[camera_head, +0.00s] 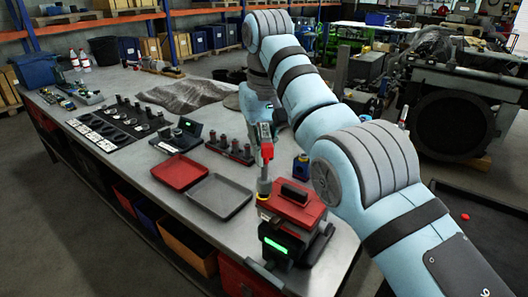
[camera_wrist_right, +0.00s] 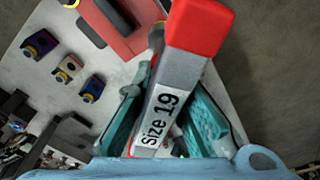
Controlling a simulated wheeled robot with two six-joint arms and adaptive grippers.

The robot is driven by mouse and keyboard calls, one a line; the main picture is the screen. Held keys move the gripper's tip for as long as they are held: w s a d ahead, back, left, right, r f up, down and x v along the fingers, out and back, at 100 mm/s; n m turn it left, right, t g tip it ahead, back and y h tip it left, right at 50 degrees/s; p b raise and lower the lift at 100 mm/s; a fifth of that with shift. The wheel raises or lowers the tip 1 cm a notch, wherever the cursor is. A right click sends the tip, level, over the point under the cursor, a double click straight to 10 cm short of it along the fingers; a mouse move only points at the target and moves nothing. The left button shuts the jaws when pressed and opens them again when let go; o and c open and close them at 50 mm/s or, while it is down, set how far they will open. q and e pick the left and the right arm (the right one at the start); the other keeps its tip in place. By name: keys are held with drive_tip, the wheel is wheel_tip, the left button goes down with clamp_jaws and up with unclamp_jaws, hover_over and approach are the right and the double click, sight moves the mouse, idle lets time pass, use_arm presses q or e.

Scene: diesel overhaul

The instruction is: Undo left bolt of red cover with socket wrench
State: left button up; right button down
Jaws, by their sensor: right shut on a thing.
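My right gripper (camera_head: 264,134) is shut on the red and grey socket wrench (camera_head: 267,153). The wrench points down, its lower end at a yellow ring on the cover's left side; whether it is seated on the bolt cannot be told. In the right wrist view, the wrench (camera_wrist_right: 175,85) carries a "Size 19" label between the teal fingers (camera_wrist_right: 160,110). The red cover (camera_wrist_right: 128,38) shows at the top left there. My left gripper is out of view.
A red tray (camera_head: 180,172) and a grey tray (camera_head: 218,197) lie left of the box. A rack of dark sockets (camera_head: 231,150) stands behind them. A small blue block (camera_head: 301,167) stands behind the cover. My right arm spans the space above the right side.

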drive_tip(key=m, duration=0.1)
drive_tip(key=m+p, duration=0.1)
drive_tip(key=m, duration=0.2)
drive_tip(key=shift+r, duration=0.25)
drive_tip(key=m+h+p, duration=0.1)
drive_tip(key=m+p, duration=0.3)
drive_tip(key=m, duration=0.2)
drive_tip(key=shift+w+r+m+p, duration=0.1)
drive_tip(key=shift+m+p, duration=0.2)
drive_tip(key=shift+p, duration=0.05)
drive_tip(key=shift+d+m, duration=0.1)
drive_tip(key=shift+m, duration=0.2)
drive_tip(key=shift+f, duration=0.3)
